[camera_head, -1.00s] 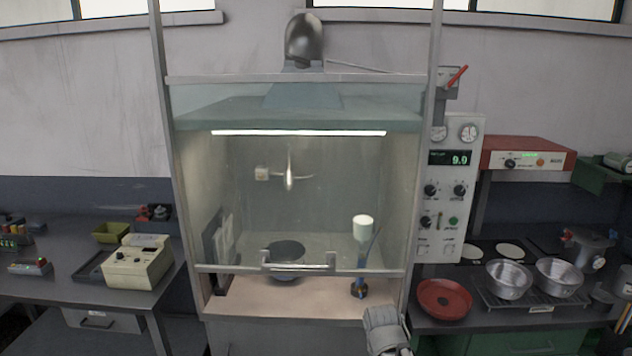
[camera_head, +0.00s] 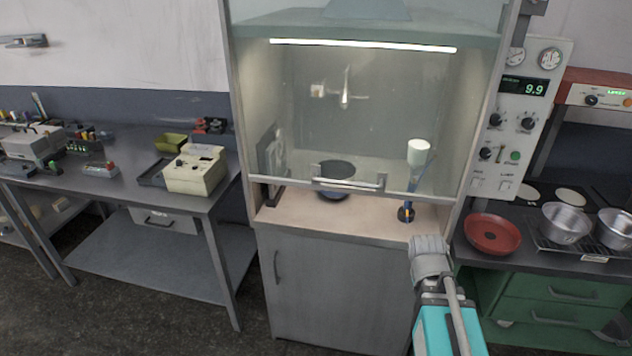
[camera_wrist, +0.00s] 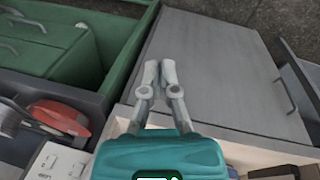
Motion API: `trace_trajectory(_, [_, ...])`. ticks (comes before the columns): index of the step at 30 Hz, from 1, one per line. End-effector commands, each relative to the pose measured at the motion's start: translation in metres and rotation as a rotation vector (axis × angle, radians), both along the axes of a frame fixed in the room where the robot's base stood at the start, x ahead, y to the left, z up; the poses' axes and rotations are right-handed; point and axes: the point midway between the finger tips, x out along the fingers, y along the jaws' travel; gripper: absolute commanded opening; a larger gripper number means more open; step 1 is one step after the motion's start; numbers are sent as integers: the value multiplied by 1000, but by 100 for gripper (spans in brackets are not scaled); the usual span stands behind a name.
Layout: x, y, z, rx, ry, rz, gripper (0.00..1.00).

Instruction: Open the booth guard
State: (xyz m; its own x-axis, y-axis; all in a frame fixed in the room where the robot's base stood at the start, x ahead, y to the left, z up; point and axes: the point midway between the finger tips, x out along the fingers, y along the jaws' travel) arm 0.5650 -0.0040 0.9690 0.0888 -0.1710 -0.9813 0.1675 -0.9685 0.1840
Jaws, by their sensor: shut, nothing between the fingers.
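The booth guard is a clear glass sash (camera_head: 290,150) on the front of the fume booth. A bar handle (camera_head: 348,184) runs along its lower edge. The sash stands low, with a gap between its lower edge and the pale booth floor (camera_head: 300,215). In the wrist view my gripper (camera_wrist: 160,72) has its two grey fingers together with nothing between them. It is over the grey cabinet front (camera_wrist: 215,60), apart from the handle. In the head view my arm rises in front of the booth's lower right; the fingers cannot be made out there.
Inside the booth are a dark round pan (camera_head: 337,167) and a stand with a white cup (camera_head: 418,152). A red pan (camera_head: 493,234) and metal pots (camera_head: 565,223) sit on the right bench. A side table (camera_head: 120,165) stands left. Floor in front is clear at left.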

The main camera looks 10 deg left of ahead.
Motion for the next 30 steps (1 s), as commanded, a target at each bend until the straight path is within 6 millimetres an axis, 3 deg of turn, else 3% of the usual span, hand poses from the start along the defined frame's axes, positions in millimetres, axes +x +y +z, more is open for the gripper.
trace_trajectory(1, [11,2,-10,-52,-18,54,0])
trace_trajectory(6, [45,6,-19,-268,-87,271,0])
trace_trajectory(11, [78,19,-18,-487,-138,489,0])
trace_trajectory(17, [117,49,-10,-776,-181,761,0])
trace_trajectory(23, [150,96,4,-1085,-198,1024,0])
trace_trajectory(30, [176,175,20,-1486,-181,1314,0])
